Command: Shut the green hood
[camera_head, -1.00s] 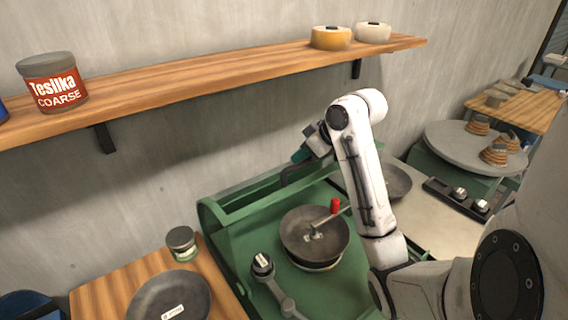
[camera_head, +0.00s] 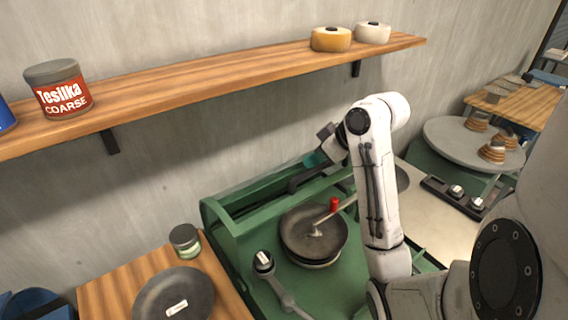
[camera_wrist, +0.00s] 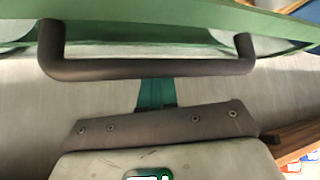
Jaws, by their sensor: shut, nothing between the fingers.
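The green hood (camera_head: 235,212) stands raised along the back of the green cooking station, behind the pan. Its dark handle (camera_head: 305,178) shows at the hood's upper edge, near the arm. In the wrist view the handle (camera_wrist: 150,69) runs across the upper picture below the hood's green edge (camera_wrist: 200,16). My gripper (camera_head: 316,159) is shut and empty, at the handle's far side in the head view. Its teal fingers (camera_wrist: 155,92) reach up to the handle bar in the wrist view. I cannot tell whether they touch it. My arm hides the hood's right end.
A pan (camera_head: 314,234) with a red-ended utensil (camera_head: 333,206) sits on the station below the hood. A jar (camera_head: 185,240) and a dark plate (camera_head: 174,297) stand on the wooden counter at left. A wooden shelf (camera_head: 210,80) runs above along the wall.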

